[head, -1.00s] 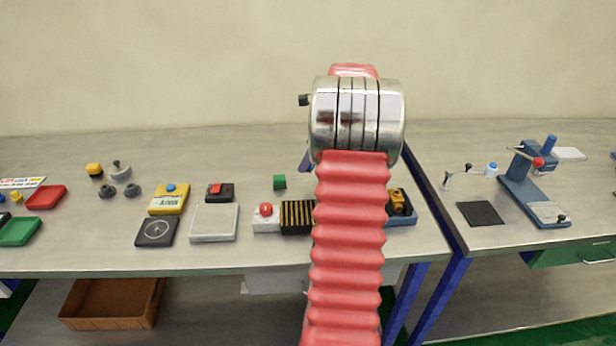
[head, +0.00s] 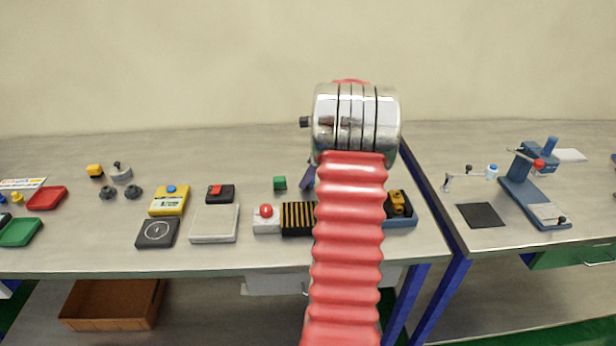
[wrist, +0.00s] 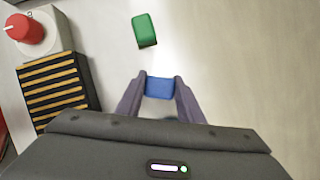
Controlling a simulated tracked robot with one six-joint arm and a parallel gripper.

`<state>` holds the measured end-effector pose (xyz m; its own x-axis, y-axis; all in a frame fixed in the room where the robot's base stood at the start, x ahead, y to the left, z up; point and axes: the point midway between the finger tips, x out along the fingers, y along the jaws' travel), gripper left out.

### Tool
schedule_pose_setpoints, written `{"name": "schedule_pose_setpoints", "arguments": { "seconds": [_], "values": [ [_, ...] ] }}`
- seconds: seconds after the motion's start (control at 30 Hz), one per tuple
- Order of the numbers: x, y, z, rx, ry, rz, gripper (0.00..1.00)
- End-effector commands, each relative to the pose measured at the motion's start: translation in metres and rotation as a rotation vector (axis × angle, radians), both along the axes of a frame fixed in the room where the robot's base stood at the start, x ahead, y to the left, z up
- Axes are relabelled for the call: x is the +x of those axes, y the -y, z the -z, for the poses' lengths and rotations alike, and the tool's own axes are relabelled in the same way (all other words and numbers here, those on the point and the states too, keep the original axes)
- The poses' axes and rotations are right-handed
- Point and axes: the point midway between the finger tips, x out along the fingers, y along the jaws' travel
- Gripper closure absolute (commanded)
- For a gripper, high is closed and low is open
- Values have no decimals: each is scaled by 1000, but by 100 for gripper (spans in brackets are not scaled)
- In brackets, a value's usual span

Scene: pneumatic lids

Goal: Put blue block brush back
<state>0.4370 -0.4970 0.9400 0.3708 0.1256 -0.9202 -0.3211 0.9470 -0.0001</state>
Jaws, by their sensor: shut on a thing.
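In the wrist view a small blue block (wrist: 160,88) sits between the two fingertips of my gripper (wrist: 158,86). My gripper is shut on it. No bristles can be made out on the block. In the head view my own arm hides the block and most of my gripper; only a dark finger (head: 308,178) shows left of the arm, right of a green block. I cannot tell whether the blue block touches the table.
The green block (wrist: 145,30) stands just ahead of my gripper; it also shows in the head view (head: 279,183). Bare table lies to the right in the wrist view.

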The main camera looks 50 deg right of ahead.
Motion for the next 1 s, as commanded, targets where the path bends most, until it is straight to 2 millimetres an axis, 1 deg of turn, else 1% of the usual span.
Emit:
{"name": "schedule_pose_setpoints", "arguments": {
  "seconds": [0.23,0.27,0.5,0.8,0.93,1.0],
  "values": [
    [0,0,2,0,0,1,87],
    [0,0,2,0,0,1,65],
    [0,0,1,0,0,1,48],
    [0,1,0,-1,0,1,47],
    [-3,2,-7,-1,1,2,47],
    [-6,3,-14,-2,2,2,47]
  ]
}}
